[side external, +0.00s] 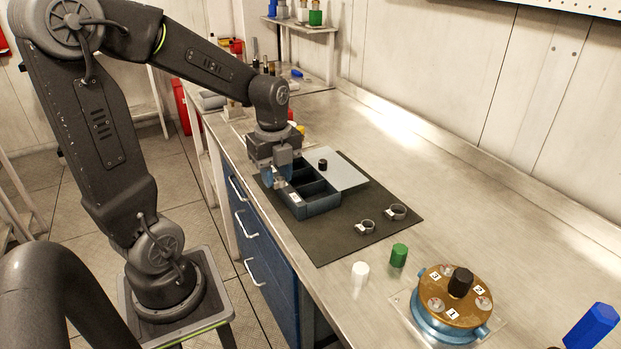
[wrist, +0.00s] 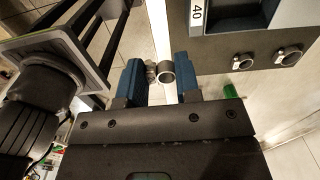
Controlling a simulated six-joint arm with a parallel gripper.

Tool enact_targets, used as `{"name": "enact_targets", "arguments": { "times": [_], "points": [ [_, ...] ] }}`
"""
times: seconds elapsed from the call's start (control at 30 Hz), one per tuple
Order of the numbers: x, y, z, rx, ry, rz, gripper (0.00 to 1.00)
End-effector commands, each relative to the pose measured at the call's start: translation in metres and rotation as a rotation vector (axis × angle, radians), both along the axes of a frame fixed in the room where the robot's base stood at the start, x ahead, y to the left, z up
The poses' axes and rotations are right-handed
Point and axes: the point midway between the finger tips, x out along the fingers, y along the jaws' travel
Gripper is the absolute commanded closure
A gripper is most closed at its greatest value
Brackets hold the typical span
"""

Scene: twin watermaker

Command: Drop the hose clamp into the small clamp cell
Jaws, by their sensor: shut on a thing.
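My gripper (side external: 278,180) is shut on a small metal hose clamp (wrist: 166,72), which shows between the blue fingertips (wrist: 160,78) in the wrist view. In the side view the held clamp is hard to make out. The gripper hangs at the left side of a blue-grey divided box (side external: 322,206), near the bench's front edge. The box has several open cells and a white label (side external: 295,197). In the wrist view the box's label reads 40 (wrist: 197,14), and the box lies ahead and to the right of the fingers. The cell floors are mostly hidden.
Two other hose clamps, a smaller one (side external: 367,227) and a larger one (side external: 398,212), lie on the dark mat (side external: 335,239). White and green caps and a brass-topped housing (side external: 455,290) stand nearer the camera.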

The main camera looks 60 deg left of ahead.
Motion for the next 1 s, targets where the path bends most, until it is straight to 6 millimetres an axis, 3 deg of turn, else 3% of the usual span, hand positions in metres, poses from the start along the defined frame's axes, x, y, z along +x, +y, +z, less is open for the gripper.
{"name": "enact_targets", "arguments": {
  "times": [0.17,0.27,0.5,0.7,0.83,1.0],
  "points": [
    [0.003,0.002,0.000,0.000,0.000,0.001,0.92],
    [0.014,0.014,0.002,0.000,0.001,0.002,0.92],
    [0.067,0.075,0.005,-0.001,0.002,0.005,0.92],
    [0.098,0.122,0.000,-0.001,0.002,0.003,0.92],
    [0.107,0.138,-0.003,-0.001,0.001,0.001,0.92],
    [0.110,0.143,-0.013,-0.001,0.002,0.000,0.92]
  ]
}}
